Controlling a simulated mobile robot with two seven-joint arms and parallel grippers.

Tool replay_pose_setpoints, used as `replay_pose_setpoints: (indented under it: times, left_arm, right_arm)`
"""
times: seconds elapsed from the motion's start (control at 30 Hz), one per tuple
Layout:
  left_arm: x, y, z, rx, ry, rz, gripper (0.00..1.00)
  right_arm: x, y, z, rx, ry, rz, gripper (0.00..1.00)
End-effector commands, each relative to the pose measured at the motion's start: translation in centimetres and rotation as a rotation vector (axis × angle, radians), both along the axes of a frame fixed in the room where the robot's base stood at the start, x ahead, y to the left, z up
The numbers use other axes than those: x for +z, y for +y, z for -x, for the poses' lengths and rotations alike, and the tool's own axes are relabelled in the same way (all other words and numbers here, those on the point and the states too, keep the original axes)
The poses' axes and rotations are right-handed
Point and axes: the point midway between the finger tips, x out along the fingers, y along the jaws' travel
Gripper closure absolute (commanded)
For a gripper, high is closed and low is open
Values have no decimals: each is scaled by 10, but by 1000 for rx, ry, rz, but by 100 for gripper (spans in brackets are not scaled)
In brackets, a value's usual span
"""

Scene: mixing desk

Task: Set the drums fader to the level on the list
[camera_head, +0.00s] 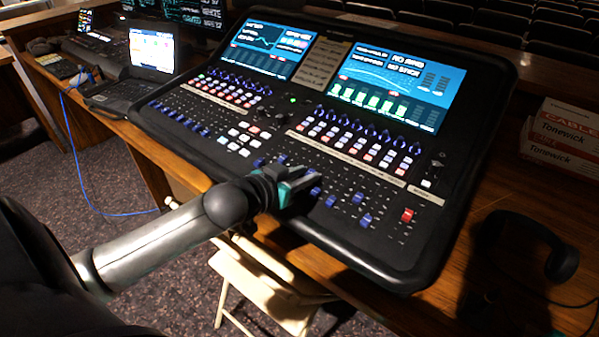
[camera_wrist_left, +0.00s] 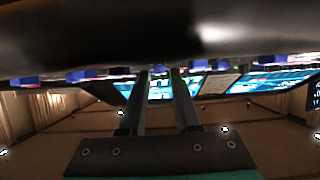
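The mixing desk (camera_head: 300,120) fills the middle of the head view, with rows of blue fader caps on its lower panel. My left gripper (camera_head: 312,183) is low over the front-middle fader row, close to a blue fader cap (camera_head: 315,191). In the left wrist view, my left gripper's fingers (camera_wrist_left: 160,72) stand apart with a narrow gap. Blue caps show on both sides of the fingertips; contact with a cap is unclear. Which fader is drums cannot be read. A paper list (camera_head: 325,62) lies between the two screens, its writing too small to read. My right gripper is not in view.
A red fader cap (camera_head: 407,214) is at the desk's right. A laptop (camera_head: 150,55) stands left of the desk. Headphones (camera_head: 561,262) and boxes (camera_head: 562,138) are at the right. A folding chair (camera_head: 262,285) is below the desk's front edge.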

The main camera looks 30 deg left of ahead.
Motion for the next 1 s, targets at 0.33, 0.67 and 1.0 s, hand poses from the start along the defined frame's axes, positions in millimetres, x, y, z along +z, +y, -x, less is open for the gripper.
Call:
replay_pose_setpoints:
  times: [0.33,0.67,1.0]
  left_arm:
    - [10,2,24,0,3,0,69]
    - [26,5,63,0,4,1,69]
    - [42,8,102,1,4,2,69]
  right_arm:
    - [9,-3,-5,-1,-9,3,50]
    - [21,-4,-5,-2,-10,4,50]
    - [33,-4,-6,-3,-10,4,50]
